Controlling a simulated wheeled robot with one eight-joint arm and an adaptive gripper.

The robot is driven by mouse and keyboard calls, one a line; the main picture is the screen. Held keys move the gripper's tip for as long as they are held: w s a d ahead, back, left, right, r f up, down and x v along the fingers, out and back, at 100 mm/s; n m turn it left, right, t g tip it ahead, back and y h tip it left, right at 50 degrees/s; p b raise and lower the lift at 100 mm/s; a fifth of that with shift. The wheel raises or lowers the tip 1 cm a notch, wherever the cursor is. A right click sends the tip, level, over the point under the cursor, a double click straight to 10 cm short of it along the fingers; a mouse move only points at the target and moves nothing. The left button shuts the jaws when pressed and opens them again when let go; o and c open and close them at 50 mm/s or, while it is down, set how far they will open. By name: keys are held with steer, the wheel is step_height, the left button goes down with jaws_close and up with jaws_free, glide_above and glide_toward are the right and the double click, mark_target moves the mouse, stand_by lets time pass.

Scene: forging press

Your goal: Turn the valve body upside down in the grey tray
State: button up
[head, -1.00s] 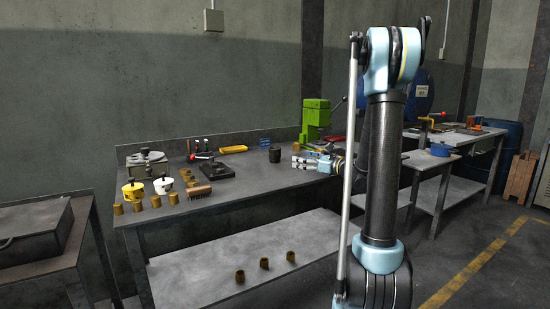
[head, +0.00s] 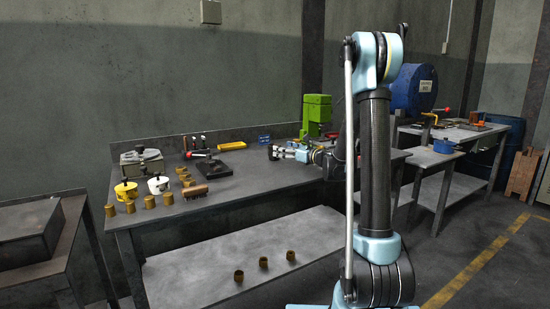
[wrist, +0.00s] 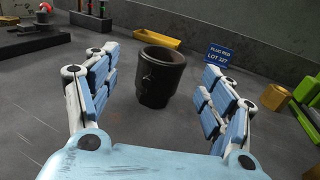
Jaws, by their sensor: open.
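A dark, round, cup-like part (wrist: 160,78), which may be the valve body, stands upright on the grey bench in the wrist view, its wide open rim up. My gripper (wrist: 158,100) is open, with the blue-and-white fingers on either side of it and gaps on both sides. In the head view my gripper (head: 275,153) is low over the bench, and I cannot make out the dark part there. I cannot make out a grey tray for certain in either view.
A yellow tray (wrist: 157,37) and a blue lot sign (wrist: 218,57) stand behind the dark part. A green machine (head: 316,116) stands at the back. Several brass cylinders (head: 149,202), a yellow pot (head: 126,191) and a white pot (head: 158,185) are at the bench's left.

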steer(key=shift+x, duration=3.15)
steer(key=shift+w+d, duration=0.15)
steer(key=c, duration=1.6)
steer(key=shift+r, duration=0.1)
step_height(320, 180, up, 10)
